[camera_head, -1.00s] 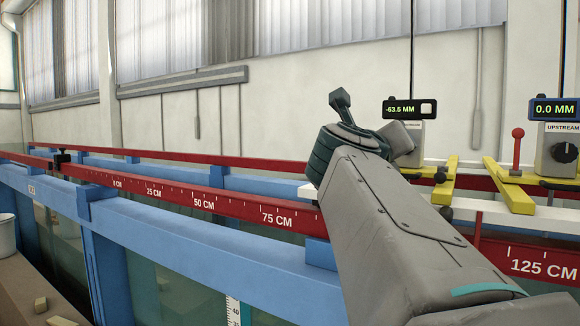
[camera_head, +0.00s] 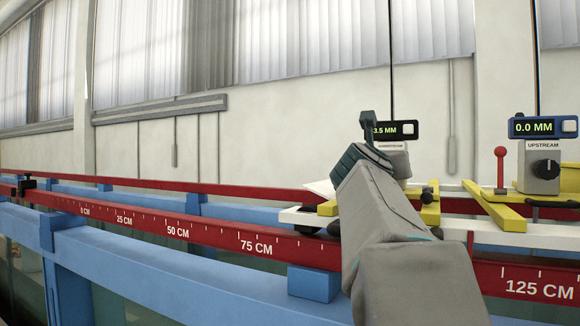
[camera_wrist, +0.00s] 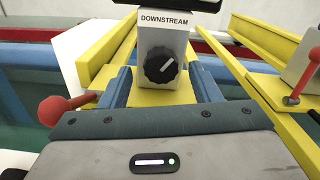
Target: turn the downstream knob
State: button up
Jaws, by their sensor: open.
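The downstream knob (camera_wrist: 160,67) is a dark round dial with a white pointer line, tilted toward the upper right. It is on a light grey box labelled DOWNSTREAM (camera_wrist: 165,22), which stands on a yellow frame. My gripper (camera_wrist: 161,88) is open, with one blue finger low on each side of the knob in the wrist view. The knob appears beyond the fingertips, and I see no contact. In the head view the downstream box (camera_head: 396,160) shows partly behind my arm; its knob and my fingers are hidden there.
A red-balled lever (camera_wrist: 55,110) is close to the left of my gripper. The upstream box (camera_head: 534,178) with its own knob (camera_head: 546,169) and red lever (camera_head: 500,152) stands to the right. The downstream display (camera_head: 395,130) is partly covered. A red rail (camera_head: 215,232) runs along the flume.

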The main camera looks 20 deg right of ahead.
jog(key=shift+x, duration=1.15)
jog(key=shift+s, duration=0.1)
jog(key=c, duration=1)
jog(key=shift+m, duration=0.8)
jog(key=o, duration=1)
